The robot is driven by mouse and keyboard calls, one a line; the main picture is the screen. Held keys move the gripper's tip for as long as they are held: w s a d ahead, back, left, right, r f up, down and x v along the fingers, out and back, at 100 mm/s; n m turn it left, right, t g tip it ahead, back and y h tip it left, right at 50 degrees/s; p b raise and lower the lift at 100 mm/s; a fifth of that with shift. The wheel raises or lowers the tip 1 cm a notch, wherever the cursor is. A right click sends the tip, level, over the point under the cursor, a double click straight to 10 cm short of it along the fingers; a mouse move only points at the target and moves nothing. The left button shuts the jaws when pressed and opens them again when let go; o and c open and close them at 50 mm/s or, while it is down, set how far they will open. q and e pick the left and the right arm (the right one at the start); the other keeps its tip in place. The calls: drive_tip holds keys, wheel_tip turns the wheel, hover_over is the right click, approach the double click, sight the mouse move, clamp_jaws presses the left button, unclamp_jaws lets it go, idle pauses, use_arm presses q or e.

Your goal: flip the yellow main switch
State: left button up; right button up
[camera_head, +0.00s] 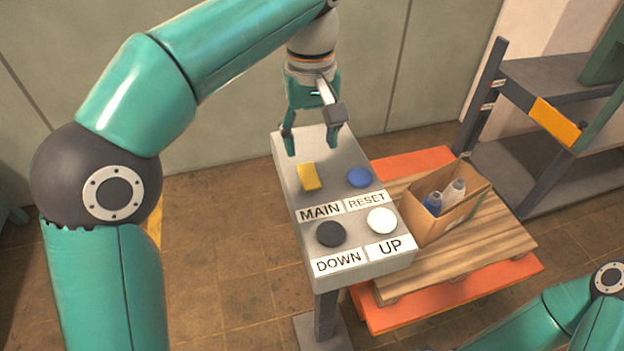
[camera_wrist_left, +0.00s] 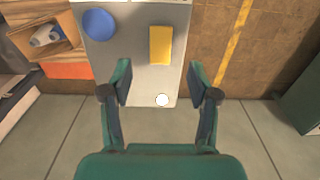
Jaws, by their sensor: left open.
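The yellow main switch (camera_head: 309,177) stands on the grey control panel (camera_head: 361,267), above the label MAIN.
A blue RESET button (camera_head: 359,178), a black DOWN button (camera_head: 331,234) and a white UP button (camera_head: 381,220) share the panel. A cardboard box (camera_head: 455,217) with bottles stands on a wooden pallet (camera_head: 490,245) to the right. A shelf (camera_head: 545,78) stands behind.

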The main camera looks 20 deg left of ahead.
sight(311, 178)
use_arm(q)
wheel_tip(311, 178, down, 9)
drive_tip(key=shift+r+b, duration=0.1)
drive_tip(key=shift+b, duration=0.55)
clamp_jaws()
drive_tip(key=shift+r+p, duration=0.2)
drive_tip(key=shift+p, duration=0.25)
drive_tip(key=g+p, duration=0.1)
drive_tip(key=p, duration=0.2)
drive_tip(key=g+h+p, duration=0.1)
drive_tip(key=p, duration=0.2)
drive_tip(key=w+g+h+p, duration=0.1)
drive_tip(key=p, duration=0.3)
drive_tip(key=shift+a+r, duration=0.3)
drive_tip(key=shift+r, duration=0.05)
drive_tip(key=c, duration=1.1)
unclamp_jaws()
drive_tip(key=shift+f+g+h+p, duration=0.25)
drive_tip(key=shift+g+h+p, duration=0.05)
drive_tip(key=shift+g+p, duration=0.1)
drive_tip(key=shift+c, duration=0.2)
clamp_jaws()
drive_tip(key=o, duration=1.1)
unclamp_jaws()
drive_tip(key=shift+f, duration=0.1)
